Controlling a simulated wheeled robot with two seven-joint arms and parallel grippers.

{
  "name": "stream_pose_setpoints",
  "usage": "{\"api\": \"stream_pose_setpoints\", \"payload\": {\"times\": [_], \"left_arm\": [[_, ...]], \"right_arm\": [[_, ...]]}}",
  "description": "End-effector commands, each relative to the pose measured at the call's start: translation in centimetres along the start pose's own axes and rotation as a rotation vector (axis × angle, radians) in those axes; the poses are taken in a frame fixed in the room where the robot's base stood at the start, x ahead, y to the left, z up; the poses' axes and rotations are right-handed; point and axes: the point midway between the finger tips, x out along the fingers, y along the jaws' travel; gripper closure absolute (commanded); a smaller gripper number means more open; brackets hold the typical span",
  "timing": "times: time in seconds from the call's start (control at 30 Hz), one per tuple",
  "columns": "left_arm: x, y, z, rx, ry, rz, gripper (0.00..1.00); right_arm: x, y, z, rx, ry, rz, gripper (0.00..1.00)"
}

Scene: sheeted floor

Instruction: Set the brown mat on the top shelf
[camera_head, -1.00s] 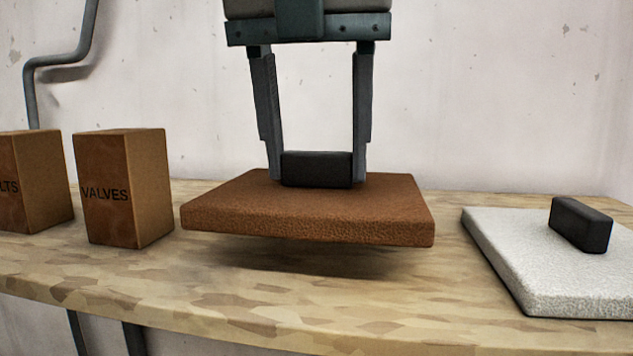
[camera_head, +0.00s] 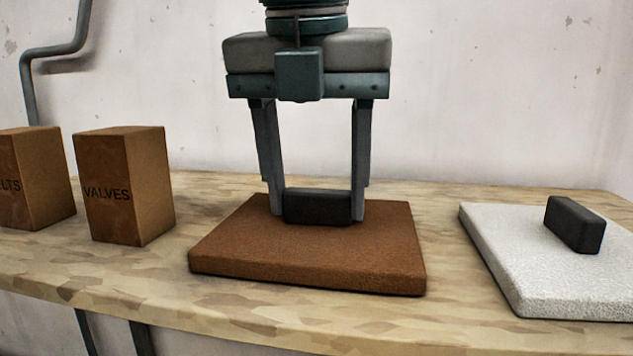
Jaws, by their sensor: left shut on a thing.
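The brown mat (camera_head: 310,258) is a thick square slab with a black block handle (camera_head: 317,208) on top. It lies flat on the wooden shelf (camera_head: 130,290), with no clear gap visible beneath it. My left gripper (camera_head: 317,207) comes down from above, its two fingers shut on the sides of the black handle. My right gripper is not in view.
A white mat (camera_head: 540,285) with its own black handle (camera_head: 575,224) lies to the right on the shelf. A box marked VALVES (camera_head: 115,195) and another box (camera_head: 35,180) stand at the left. A pale wall is behind.

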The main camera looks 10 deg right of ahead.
Motion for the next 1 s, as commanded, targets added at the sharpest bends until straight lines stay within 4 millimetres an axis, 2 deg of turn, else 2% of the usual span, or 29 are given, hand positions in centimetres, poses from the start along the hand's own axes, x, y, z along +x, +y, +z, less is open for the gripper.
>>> {"api": "stream_pose_setpoints", "payload": {"times": [0.17, 0.2, 0.27, 0.77, 1.0], "left_arm": [[0.4, 0.0, -0.1, 0.0, 0.0, 0.0, 0.71], [0.3, 0.0, -0.1, 0.0, 0.0, 0.0, 0.39], [0.2, 0.0, -0.1, 0.0, 0.0, 0.0, 0.27], [-0.2, 0.0, 0.0, 0.0, -0.001, 0.0, 0.27], [-3.1, -0.1, -0.1, -0.002, -0.002, -0.002, 0.27]], "right_arm": [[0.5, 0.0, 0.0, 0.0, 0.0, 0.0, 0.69], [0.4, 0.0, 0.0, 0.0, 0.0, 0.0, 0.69], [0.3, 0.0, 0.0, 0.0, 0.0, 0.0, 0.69], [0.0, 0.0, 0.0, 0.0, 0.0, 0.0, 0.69], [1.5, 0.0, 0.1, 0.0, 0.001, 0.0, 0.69]]}}
